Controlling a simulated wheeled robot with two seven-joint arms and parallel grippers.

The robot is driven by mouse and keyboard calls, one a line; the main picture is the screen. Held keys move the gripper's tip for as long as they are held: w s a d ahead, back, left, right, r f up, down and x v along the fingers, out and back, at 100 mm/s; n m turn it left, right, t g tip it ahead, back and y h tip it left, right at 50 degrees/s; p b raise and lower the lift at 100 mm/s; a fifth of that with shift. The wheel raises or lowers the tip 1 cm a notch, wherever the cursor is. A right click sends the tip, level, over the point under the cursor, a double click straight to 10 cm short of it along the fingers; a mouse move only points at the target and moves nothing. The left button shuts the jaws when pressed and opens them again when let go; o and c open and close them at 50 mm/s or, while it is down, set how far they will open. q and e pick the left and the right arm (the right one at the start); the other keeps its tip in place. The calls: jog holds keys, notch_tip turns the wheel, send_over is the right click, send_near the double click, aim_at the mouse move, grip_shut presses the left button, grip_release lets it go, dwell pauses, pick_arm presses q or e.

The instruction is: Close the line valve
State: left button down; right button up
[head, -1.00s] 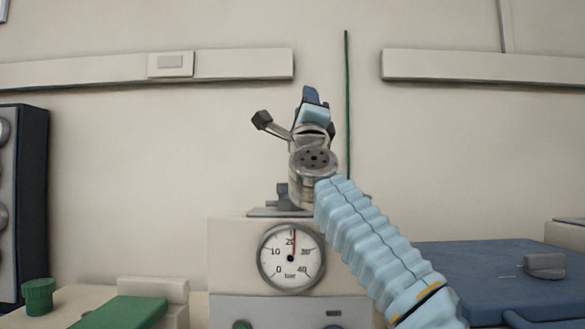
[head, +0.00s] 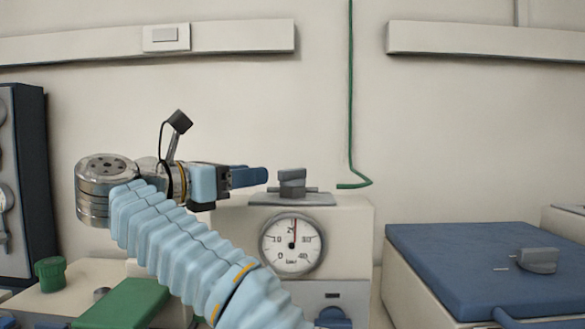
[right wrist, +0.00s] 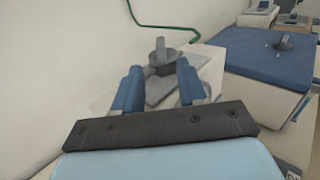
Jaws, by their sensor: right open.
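A grey valve handle (head: 292,180) sits on a flat base on top of the pale box with the round pressure gauge (head: 292,245). I take it as the line valve. My right gripper (head: 262,176) is just left of the handle in the head view, pointing right towards it. In the right wrist view, the handle (right wrist: 162,55) shows ahead, between and beyond the two blue fingers of my gripper (right wrist: 160,82). The fingers are apart with nothing between them. Touch with the handle cannot be made out. My left gripper is not in view.
A green pipe (head: 351,110) runs down the wall and bends near the box. A blue-topped unit (head: 460,255) with a grey handle stands right. A green lid (head: 125,305) and green knob (head: 50,273) lie lower left. The wall behind is clear above the valve.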

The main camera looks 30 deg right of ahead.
aim_at(293, 170)
jog(key=p+x, duration=0.1)
jog(key=x, duration=1)
jog(key=shift+d, duration=0.15)
grip_shut()
